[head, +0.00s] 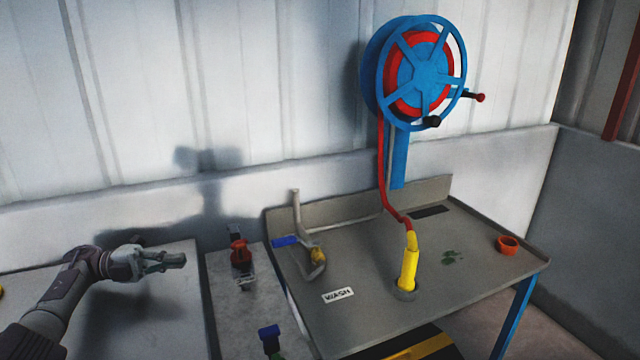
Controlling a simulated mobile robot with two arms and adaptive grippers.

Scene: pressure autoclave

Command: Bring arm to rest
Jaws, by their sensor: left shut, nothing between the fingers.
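My left arm comes in from the left, and my left gripper (174,260) is in the head view at the left. Its fingers are shut with nothing between them. It points right, above a light grey surface, apart from the objects around it. My right gripper is not in view.
A grey bench (365,255) bears a pipe with a yellow-brown part (318,256), a yellow nozzle (409,262), a WASH label (338,295) and an orange cup (507,245). A blue hose reel (420,75) hangs on the wall. A red-topped fitting (240,252) stands right of my gripper.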

